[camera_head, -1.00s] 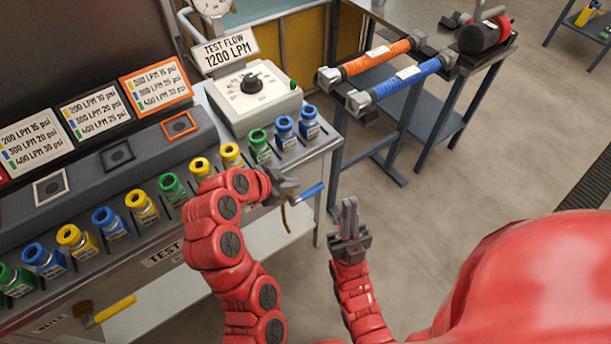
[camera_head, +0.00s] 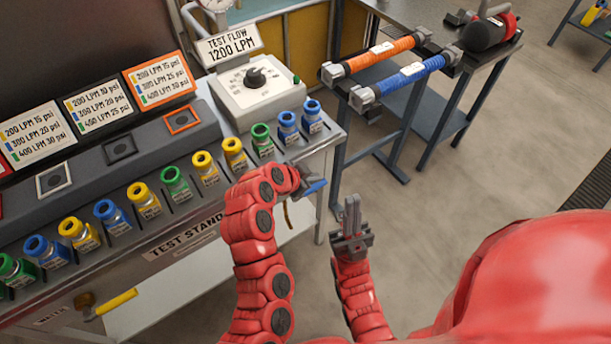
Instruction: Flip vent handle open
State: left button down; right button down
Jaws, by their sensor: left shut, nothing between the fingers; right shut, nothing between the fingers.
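A blue handle (camera_head: 316,187) sticks out at the right end of the test stand's front (camera_head: 215,225). I take it for the vent handle; no label for it is readable. It slants up to the right. My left gripper (camera_head: 309,180) is shut and empty, right at the handle and overlapping its near part in the picture. I cannot tell whether it touches. The handle's pivot is hidden behind the gripper and wrist. My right gripper (camera_head: 351,212) is shut and empty, pointing up, to the right of and below the handle, over open floor.
A yellow handle (camera_head: 116,303) sits at the stand's lower left, by a water label. Several coloured fittings (camera_head: 175,182) line the stand's top, with a flow dial box (camera_head: 258,98) behind. A side table (camera_head: 385,40) holds orange and blue cylinders. Floor to the right is clear.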

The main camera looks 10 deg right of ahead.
aim_at(312, 189)
pick_arm(q)
jog(key=shift+w+a+f, duration=0.1)
jog(key=shift+w+f, duration=0.1)
jog(key=shift+f, duration=0.8)
jog(key=shift+w+a+f, duration=0.1)
jog(key=shift+w+f, duration=0.05)
jog(key=shift+f, duration=0.8)
jog(key=shift+d+p, duration=0.1)
jog(key=shift+p, duration=0.2)
